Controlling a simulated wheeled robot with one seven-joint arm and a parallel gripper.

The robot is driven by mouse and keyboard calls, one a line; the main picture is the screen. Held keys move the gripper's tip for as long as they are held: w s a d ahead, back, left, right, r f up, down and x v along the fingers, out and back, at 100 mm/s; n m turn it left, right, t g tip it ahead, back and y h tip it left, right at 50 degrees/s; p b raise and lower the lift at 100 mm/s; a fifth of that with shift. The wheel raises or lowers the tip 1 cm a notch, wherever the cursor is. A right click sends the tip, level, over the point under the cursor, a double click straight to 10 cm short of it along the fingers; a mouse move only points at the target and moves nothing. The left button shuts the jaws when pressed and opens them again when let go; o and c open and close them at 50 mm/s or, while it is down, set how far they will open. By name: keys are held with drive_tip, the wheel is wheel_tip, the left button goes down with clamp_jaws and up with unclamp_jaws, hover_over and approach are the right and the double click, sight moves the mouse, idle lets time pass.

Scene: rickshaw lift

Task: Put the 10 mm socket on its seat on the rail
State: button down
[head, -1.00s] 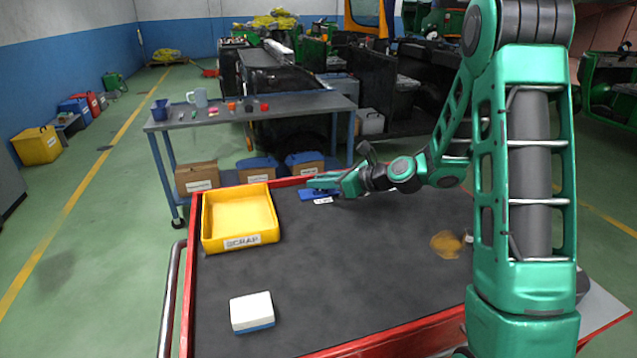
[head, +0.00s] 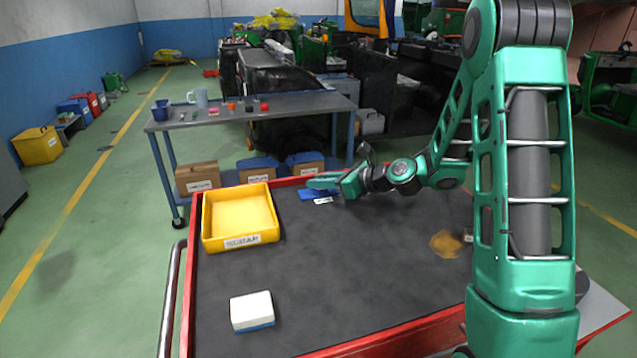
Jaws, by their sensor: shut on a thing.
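My gripper (head: 322,184) is at the far edge of the dark cart top, just right of the yellow bin. It is low over a small blue item with a white label (head: 322,200), which looks like the rail. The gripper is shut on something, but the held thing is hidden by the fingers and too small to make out. I take it to be the 10 mm socket. I cannot tell whether it touches the rail or is above it, and no seat can be made out.
A yellow bin (head: 222,244) labelled SCRAP stands left of the rail. A white and blue block (head: 251,311) lies at the front left. A brown-yellow patch (head: 445,243) lies at the right. A grey bench (head: 290,108) with small items stands behind. The cart's middle is clear.

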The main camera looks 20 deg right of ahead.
drive_tip(key=shift+s+f+g, duration=0.3)
drive_tip(key=shift+s+f, duration=0.05)
drive_tip(key=shift+f, duration=0.5)
drive_tip(key=c, duration=1.5)
unclamp_jaws()
drive_tip(key=shift+d, duration=0.15)
drive_tip(key=shift+r, duration=0.15)
drive_tip(key=shift+w+r, duration=0.2)
drive_tip(key=shift+r, duration=0.2)
drive_tip(key=shift+c, duration=0.4)
drive_tip(key=o, duration=0.3)
drive_tip(key=shift+d+r, duration=0.1)
drive_tip(key=shift+r, duration=0.15)
drive_tip(key=shift+a+r, duration=0.2)
drive_tip(key=shift+r, duration=3.25)
